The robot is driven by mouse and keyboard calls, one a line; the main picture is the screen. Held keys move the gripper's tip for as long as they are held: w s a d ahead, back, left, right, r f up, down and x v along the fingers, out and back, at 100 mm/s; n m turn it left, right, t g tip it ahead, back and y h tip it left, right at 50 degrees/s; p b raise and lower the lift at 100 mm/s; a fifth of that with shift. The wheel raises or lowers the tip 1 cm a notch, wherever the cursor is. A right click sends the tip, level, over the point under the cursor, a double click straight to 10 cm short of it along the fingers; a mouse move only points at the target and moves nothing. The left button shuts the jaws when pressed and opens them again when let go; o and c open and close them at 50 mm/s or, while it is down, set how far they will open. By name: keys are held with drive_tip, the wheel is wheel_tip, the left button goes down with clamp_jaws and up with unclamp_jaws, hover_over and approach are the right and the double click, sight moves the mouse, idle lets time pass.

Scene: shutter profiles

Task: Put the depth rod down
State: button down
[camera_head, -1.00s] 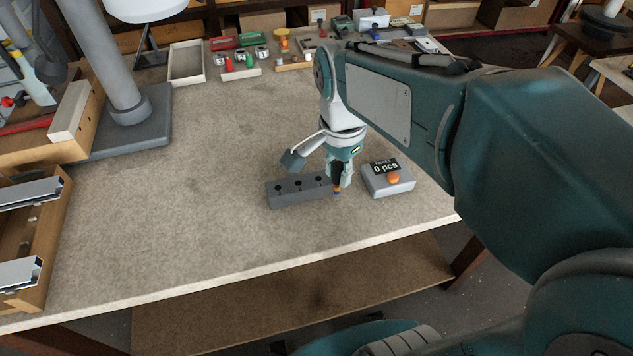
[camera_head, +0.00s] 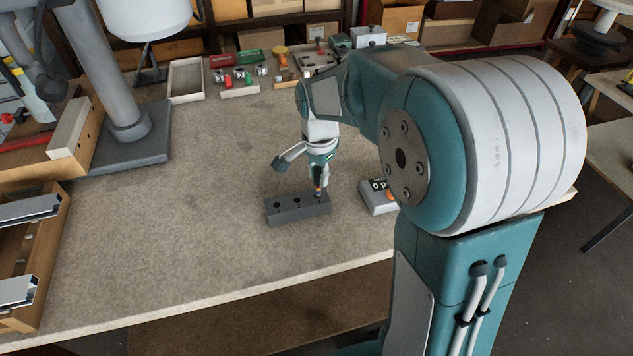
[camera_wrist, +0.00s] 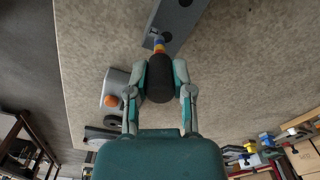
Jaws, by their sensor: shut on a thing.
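My gripper (camera_head: 320,172) is shut on the depth rod (camera_head: 318,190), which points down and has a dark grip and a coloured tip. In the wrist view the rod's black grip (camera_wrist: 160,78) sits between the two fingers, with orange, yellow and blue bands at its far end. The grey block (camera_head: 290,211) with a row of round holes lies below on the bench. The rod's tip is at the block's right-end hole; I cannot tell whether it is inside or just above it. The block also shows in the wrist view (camera_wrist: 182,16).
A grey counter box (camera_head: 377,198) with an orange button stands close to the right of the block, partly hidden by my arm. A wooden tray with metal profiles (camera_head: 30,255) is at the left. Bench (camera_head: 170,230) left of the block is clear.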

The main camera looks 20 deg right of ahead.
sight(317, 186)
drive_tip(key=shift+w+f, duration=0.4)
drive_tip(key=shift+f, duration=0.15)
wheel_tip(317, 186, down, 4)
drive_tip(key=shift+r, duration=0.25)
drive_tip(key=c, duration=0.5)
unclamp_jaws()
drive_tip(key=shift+w+r, duration=0.1)
drive_tip(key=shift+r, duration=0.1)
